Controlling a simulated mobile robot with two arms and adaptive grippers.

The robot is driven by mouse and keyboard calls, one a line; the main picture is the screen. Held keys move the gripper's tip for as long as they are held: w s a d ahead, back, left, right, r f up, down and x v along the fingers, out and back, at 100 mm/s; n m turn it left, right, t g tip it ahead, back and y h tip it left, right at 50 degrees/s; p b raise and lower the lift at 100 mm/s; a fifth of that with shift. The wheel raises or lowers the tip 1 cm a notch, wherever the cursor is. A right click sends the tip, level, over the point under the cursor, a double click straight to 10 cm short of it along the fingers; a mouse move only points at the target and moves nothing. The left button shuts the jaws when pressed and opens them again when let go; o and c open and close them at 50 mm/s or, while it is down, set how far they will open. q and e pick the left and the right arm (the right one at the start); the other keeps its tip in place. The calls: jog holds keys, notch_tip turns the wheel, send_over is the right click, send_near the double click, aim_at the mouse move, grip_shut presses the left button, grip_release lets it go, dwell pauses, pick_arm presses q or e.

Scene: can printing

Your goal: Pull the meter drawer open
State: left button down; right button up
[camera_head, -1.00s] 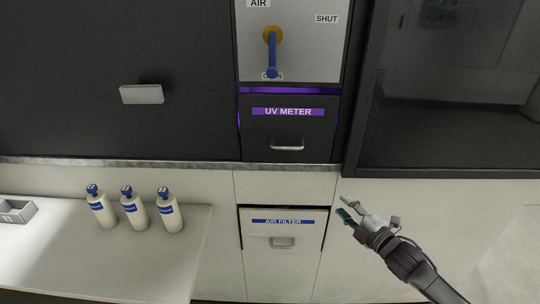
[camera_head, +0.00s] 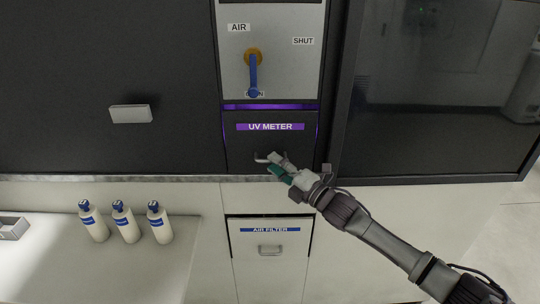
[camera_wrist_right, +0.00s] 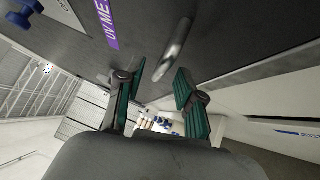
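The UV meter drawer (camera_head: 240,148) is a dark front with a purple label, in the middle of the head view; it looks shut. Its metal bar handle (camera_head: 260,157) is partly hidden by my right gripper (camera_head: 278,166), which is at the handle's right part. In the right wrist view the handle (camera_wrist_right: 174,50) lies ahead of and between the lines of the two green-padded fingers of my right gripper (camera_wrist_right: 160,90). The fingers are apart with nothing between them. My left gripper is in neither view.
A blue lever (camera_head: 253,75) on an orange hub sits above the drawer, pointing down. An air filter drawer (camera_head: 270,270) is below. Several white bottles, one of them a white bottle (camera_head: 127,225), stand on a bench at left. A dark glass door (camera_head: 440,80) is at right.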

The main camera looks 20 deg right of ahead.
jog(key=shift+x, duration=1.35)
jog(key=shift+f, duration=0.1)
grip_shut()
